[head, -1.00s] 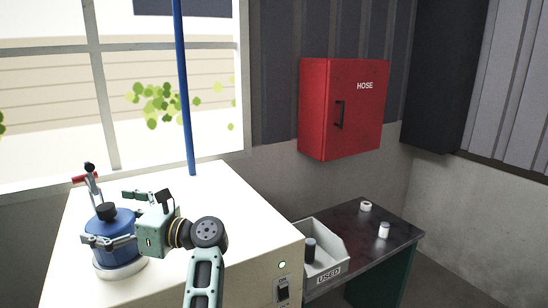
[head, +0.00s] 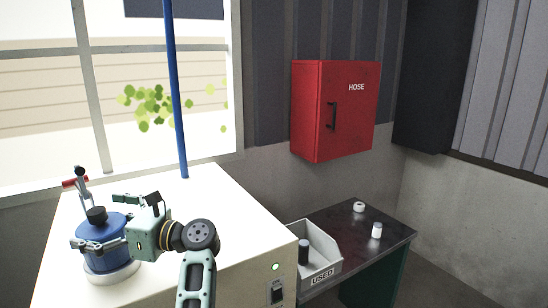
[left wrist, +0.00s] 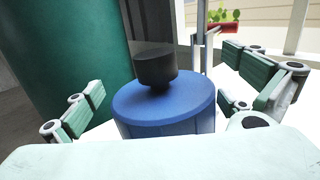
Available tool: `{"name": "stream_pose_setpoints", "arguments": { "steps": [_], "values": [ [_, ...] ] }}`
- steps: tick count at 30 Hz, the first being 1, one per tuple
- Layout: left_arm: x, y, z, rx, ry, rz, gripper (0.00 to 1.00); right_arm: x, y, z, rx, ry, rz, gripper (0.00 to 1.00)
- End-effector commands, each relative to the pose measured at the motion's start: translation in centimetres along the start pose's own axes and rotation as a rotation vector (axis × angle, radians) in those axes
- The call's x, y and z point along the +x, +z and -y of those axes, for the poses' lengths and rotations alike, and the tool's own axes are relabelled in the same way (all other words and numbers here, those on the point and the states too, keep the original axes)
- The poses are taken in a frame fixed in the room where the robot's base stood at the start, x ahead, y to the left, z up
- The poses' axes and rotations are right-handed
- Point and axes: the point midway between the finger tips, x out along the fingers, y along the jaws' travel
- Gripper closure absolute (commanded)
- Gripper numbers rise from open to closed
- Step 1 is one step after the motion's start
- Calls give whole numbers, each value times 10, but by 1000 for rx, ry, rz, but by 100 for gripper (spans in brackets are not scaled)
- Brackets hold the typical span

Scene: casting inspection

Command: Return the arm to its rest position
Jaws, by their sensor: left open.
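My left gripper (head: 103,222) is open, its fingers on either side of a blue round pot (head: 101,258) with a black knob (head: 96,214). In the left wrist view the blue pot (left wrist: 165,108) stands upright between the spread green finger pads, with gaps at both sides. The pot rests on a white ring (head: 112,276) on top of a cream cabinet (head: 205,185). My left arm reaches in from the lower middle. My right gripper is not in view.
A lever with a red handle (head: 74,182) stands behind the pot. A blue pole (head: 172,90) rises at the cabinet's back. To the right are a grey "USED" bin (head: 322,277) holding a dark cylinder, and a dark table (head: 345,232) with two small white items. A red hose box (head: 335,110) hangs on the wall.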

Motion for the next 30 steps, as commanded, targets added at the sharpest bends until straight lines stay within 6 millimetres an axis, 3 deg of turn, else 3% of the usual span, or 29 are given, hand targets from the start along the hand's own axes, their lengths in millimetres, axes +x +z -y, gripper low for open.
{"name": "stream_pose_setpoints", "arguments": {
  "steps": [1,10,23,30],
  "values": [
    [-33,-1,11,-18,-62,-70,0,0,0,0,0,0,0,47],
    [-8,21,4,-21,-61,-74,0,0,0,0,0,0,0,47],
    [-6,24,5,-17,-63,-72,0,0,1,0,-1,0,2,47],
    [-8,25,17,51,-110,-7,0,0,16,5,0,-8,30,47]
  ]
}}
